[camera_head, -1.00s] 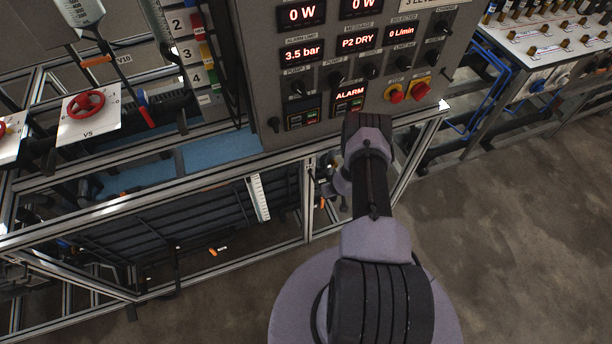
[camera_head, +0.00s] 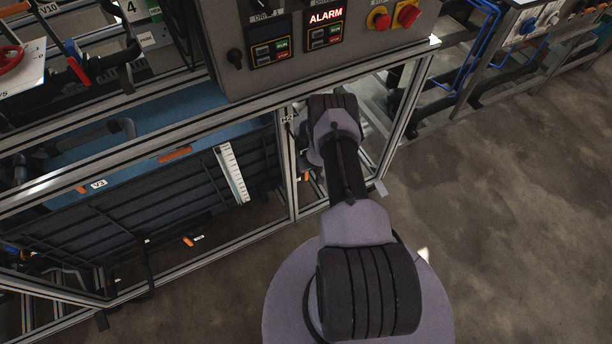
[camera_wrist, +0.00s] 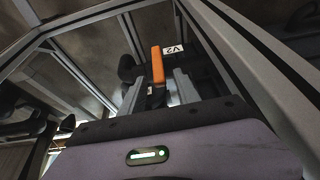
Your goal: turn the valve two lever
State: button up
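The valve two lever (camera_wrist: 158,66) is an orange handle in the wrist view, next to a white tag reading V2 (camera_wrist: 174,49). It stands nearly upright in that picture, above a dark valve body. My gripper (camera_wrist: 158,88) is open, with one grey finger on each side of the lever's line. I cannot tell whether either finger touches the lever. In the head view my arm covers the gripper, and only a small orange bit (camera_head: 307,175) shows beside the arm, behind the frame post.
Aluminium frame bars (camera_wrist: 262,50) run close on the right and upper left of the wrist view. In the head view, a control panel (camera_head: 290,15) shows ALARM. A V3 tag (camera_head: 98,184) is at left. Open floor (camera_head: 500,220) lies right.

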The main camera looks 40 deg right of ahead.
jog(key=shift+b+x, duration=0.55)
jog(key=shift+x, duration=0.3)
jog(key=shift+w+r, duration=0.1)
grip_shut()
dwell(0.7)
